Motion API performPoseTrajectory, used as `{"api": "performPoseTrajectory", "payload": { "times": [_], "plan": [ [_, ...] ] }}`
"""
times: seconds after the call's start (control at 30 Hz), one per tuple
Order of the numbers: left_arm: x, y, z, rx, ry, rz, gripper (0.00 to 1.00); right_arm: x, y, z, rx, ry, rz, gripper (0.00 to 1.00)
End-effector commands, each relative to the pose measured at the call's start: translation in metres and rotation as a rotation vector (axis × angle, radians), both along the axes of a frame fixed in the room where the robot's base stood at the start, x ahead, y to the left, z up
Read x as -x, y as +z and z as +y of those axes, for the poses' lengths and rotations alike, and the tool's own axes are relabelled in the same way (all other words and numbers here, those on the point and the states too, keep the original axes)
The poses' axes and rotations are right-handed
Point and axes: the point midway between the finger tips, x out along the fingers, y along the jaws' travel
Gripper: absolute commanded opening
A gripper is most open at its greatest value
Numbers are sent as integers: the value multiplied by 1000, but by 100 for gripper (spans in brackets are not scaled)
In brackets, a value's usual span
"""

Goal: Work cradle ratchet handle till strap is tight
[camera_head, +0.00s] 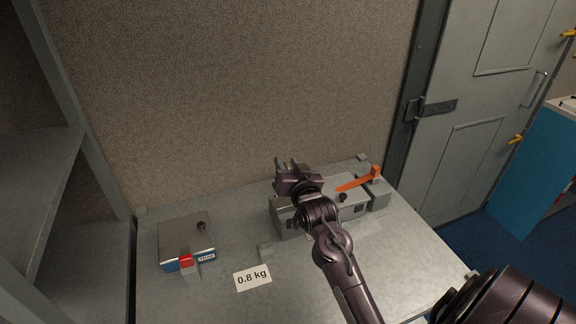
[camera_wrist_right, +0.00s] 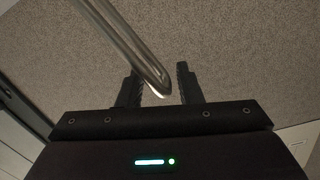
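My right gripper (camera_head: 292,164) is over the back of the grey console unit (camera_head: 290,224), with its fingers pointing away towards the wall. In the right wrist view, its two fingers (camera_wrist_right: 160,84) stand apart. The rounded end of a shiny bent metal bar (camera_wrist_right: 140,55) lies between them, with a gap to the right finger. I cannot tell whether this bar is the ratchet handle; in the head view the gripper hides that spot. An orange lever (camera_head: 357,184) slants at the unit's right end. No strap can be made out. My left gripper is not in view.
A grey box (camera_head: 186,238) with a black knob and a red part stands at the left of the bench (camera_head: 225,303). A "0.8 kg" card (camera_head: 253,278) lies at front centre. A shelf frame (camera_head: 85,150) is at left, a metal door (camera_head: 470,120) at right.

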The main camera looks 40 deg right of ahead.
Motion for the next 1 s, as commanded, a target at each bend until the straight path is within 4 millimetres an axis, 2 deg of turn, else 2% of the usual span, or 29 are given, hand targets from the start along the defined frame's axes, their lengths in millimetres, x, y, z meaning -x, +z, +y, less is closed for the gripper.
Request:
{"api": "performPoseTrajectory", "payload": {
  "times": [0.17,0.4,0.53,0.7,1.0],
  "plan": [
    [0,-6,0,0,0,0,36,15,-2,5,0,0,1,32],
    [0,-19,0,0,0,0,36,55,-1,15,-2,-1,2,32],
    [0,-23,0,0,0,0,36,69,1,19,-2,-1,3,32],
    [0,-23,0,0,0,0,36,75,3,21,-1,-2,1,32],
    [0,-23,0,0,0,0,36,75,3,21,-1,-2,1,32]
  ]
}}
